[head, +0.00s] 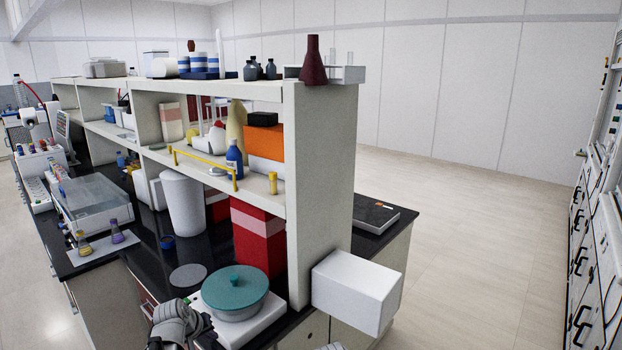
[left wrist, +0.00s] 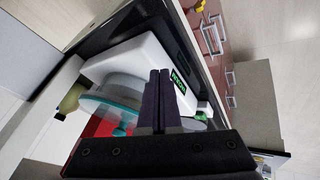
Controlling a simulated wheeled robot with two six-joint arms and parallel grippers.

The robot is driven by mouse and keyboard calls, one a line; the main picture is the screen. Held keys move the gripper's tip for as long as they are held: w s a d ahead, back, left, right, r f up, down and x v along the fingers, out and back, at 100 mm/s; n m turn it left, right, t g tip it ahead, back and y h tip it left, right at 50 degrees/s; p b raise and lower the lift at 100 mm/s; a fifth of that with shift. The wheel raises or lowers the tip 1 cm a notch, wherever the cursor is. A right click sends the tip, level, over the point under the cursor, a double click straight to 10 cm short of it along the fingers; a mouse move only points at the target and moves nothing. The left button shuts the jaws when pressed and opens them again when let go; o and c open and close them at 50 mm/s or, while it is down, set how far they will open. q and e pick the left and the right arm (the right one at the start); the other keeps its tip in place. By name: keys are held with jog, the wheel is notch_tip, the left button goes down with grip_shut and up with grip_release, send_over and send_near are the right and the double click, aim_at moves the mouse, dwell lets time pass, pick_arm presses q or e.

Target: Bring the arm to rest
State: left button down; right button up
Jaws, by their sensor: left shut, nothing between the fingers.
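My left arm (head: 178,322) shows at the bottom of the head view, just left of a white bench device with a teal-lidded round pan (head: 235,288). In the left wrist view my left gripper (left wrist: 160,74) has its two dark fingers together, with nothing between them. Behind the fingers in that view are the white device (left wrist: 150,58) with a green display and the teal lid (left wrist: 112,106). The fingers overlap the device in the picture; I cannot tell the exact gap. My right gripper is not in view.
The black bench top (head: 140,262) carries a shelf unit (head: 327,190) with bottles and boxes. A white box (head: 357,291) juts out at the shelf's end. A white jug (head: 182,203) and small flasks stand on the bench. Open floor (head: 480,240) lies to the right.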

pick_arm(q)
jog(key=s+d+f+m+g+y, duration=0.2)
jog(key=s+d+m+g, duration=0.4)
jog(key=s+d, duration=1.5)
jog(key=s+f+m, duration=0.1)
jog(key=s+m, duration=0.1)
jog(key=m, duration=0.1)
jog(key=shift+d+g+y, duration=0.3)
jog(key=shift+y, duration=0.1)
jog(key=shift+f, duration=0.1)
